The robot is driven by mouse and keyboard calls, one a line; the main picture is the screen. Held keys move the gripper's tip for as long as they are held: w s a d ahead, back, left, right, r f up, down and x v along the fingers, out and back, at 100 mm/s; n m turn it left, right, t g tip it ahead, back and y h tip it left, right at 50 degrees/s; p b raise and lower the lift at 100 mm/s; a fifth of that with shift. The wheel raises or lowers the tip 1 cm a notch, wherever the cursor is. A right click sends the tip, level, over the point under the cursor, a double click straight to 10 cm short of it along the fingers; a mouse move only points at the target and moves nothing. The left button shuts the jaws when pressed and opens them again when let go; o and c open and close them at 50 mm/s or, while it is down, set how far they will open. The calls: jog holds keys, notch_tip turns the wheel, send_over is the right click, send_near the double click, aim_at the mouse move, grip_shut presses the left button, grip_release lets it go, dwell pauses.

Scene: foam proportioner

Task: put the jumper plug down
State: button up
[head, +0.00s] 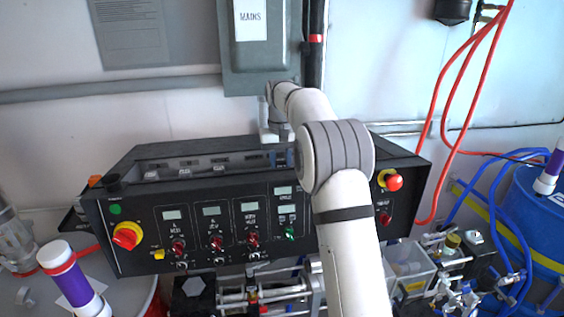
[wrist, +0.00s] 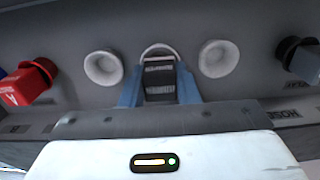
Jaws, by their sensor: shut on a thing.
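My gripper (wrist: 159,88) is shut, its two blue fingers closed on the jumper plug (wrist: 159,78) in the wrist view. The plug shows as a dark, ribbed block with a pale rounded loop at its far end. Its lower part is hidden behind my gripper's front edge. I cannot tell whether the plug touches the grey surface beyond it.
In the wrist view, two pale round cups (wrist: 103,68) flank the plug, with a red block (wrist: 28,84) at left and a dark connector (wrist: 302,60) at right. In the head view, a grey mains box (head: 258,55) stands behind the console. Red hoses (head: 450,90) hang at right.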

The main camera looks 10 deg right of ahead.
aim_at(280, 160)
jog(key=o, duration=1)
jog(key=shift+f, duration=0.1)
jog(key=shift+c, duration=0.2)
notch_tip(280, 160, up, 12)
jog(key=shift+s+r, duration=0.1)
jog(key=shift+r, duration=0.15)
